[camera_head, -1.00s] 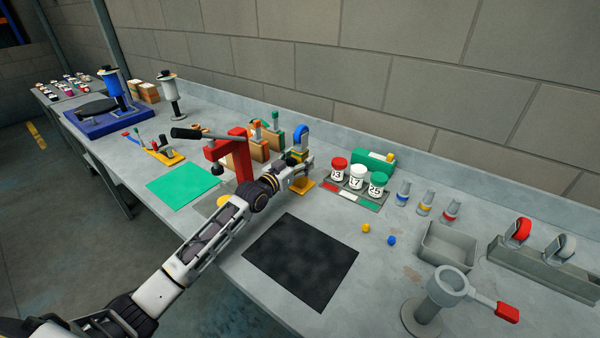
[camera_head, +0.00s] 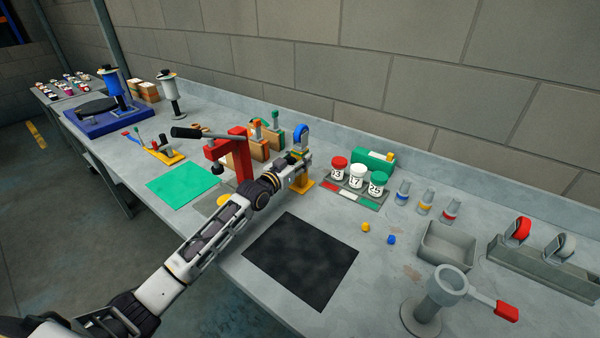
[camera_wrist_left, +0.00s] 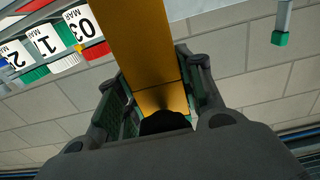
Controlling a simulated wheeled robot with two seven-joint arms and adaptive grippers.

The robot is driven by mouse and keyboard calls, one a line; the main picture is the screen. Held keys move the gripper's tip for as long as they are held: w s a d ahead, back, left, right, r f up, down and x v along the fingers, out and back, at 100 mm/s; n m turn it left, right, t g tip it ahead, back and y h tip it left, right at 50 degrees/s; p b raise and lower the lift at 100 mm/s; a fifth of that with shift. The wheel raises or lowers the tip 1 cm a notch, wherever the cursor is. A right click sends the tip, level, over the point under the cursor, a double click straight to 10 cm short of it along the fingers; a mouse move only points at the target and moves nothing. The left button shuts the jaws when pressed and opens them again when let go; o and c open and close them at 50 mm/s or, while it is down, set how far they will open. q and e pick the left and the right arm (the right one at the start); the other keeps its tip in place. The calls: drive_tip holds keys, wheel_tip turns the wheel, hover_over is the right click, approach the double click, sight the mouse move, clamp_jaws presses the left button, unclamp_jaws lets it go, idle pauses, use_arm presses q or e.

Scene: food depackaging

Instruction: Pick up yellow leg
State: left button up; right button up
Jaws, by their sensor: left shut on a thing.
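The yellow leg (camera_wrist_left: 140,45) is a flat orange-yellow bar between the two fingers of my left gripper (camera_wrist_left: 158,98) in the left wrist view. The fingers are shut on it. In the head view, my left gripper (camera_head: 301,167) is at a yellow stand (camera_head: 303,185) that has a blue hook-shaped top (camera_head: 301,133). The gripper hides part of the yellow piece. I cannot tell whether its foot is clear of the bench. My right gripper is not in view.
Lidded jars (camera_head: 357,176) on a tray stand just right of the gripper. A red press (camera_head: 240,155) stands close on the left. A black mat (camera_head: 300,262) lies bare in front. Small yellow (camera_head: 366,227) and blue (camera_head: 391,239) blocks lie to the right.

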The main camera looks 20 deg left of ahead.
use_arm(q)
clamp_jaws()
drive_tip(key=shift+r, duration=0.1)
drive_tip(key=shift+r, duration=0.15)
